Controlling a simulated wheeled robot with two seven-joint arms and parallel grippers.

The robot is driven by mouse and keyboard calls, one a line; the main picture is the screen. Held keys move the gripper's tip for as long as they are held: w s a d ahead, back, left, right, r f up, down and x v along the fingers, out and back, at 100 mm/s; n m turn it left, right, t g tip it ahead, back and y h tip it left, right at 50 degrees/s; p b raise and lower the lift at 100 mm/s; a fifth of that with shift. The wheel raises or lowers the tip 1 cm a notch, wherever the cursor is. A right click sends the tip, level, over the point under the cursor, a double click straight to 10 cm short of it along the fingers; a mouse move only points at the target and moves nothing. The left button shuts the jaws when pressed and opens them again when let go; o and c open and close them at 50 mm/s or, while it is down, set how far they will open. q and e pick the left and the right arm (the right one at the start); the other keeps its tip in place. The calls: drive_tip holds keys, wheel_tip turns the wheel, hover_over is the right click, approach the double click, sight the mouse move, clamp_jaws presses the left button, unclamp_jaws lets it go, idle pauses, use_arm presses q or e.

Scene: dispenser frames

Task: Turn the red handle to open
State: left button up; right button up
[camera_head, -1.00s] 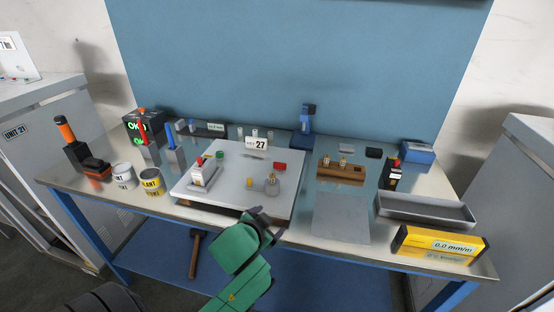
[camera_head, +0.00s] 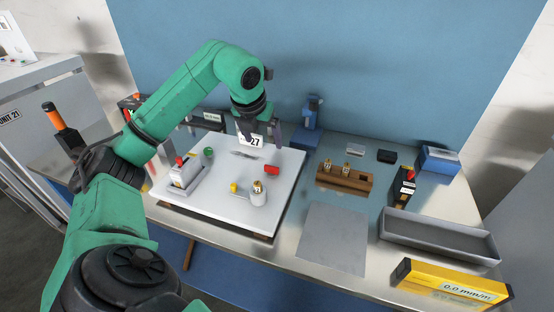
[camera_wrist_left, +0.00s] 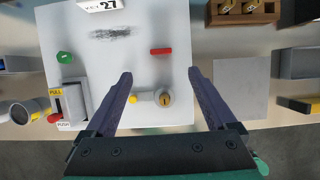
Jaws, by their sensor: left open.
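A white board (camera_head: 215,210) lies on the workbench. A small red bar-shaped handle (camera_head: 271,170) sits on it, right of centre; it also shows in the left wrist view (camera_wrist_left: 161,51), lying crosswise. My left gripper (camera_head: 263,137) is open and empty above the board. In the left wrist view its fingertips (camera_wrist_left: 160,74) are spread wide, with the red handle showing between and beyond them. A silver round piece with a brass centre (camera_head: 258,193) and a small yellow piece (camera_head: 234,187) sit nearer the front edge. My right gripper is not in view.
A grey and white block with a red knob (camera_head: 184,171) stands at the board's left, near a green knob (camera_head: 208,152). A number 27 plate (camera_head: 256,141) is behind. A wooden block (camera_head: 345,178), grey tray (camera_head: 440,236) and yellow level (camera_head: 452,284) are to the right.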

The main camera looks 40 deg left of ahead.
sight(271, 167)
use_arm(q)
drive_tip(key=p+x, duration=0.1)
drive_tip(key=x, duration=0.3)
drive_tip(key=p+x, duration=0.1)
drive_tip(key=x, duration=0.4)
drive_tip(key=p+x, duration=0.1)
drive_tip(key=x, duration=0.3)
drive_tip(key=shift+s+f, duration=0.2)
drive_tip(key=shift+f, duration=0.4)
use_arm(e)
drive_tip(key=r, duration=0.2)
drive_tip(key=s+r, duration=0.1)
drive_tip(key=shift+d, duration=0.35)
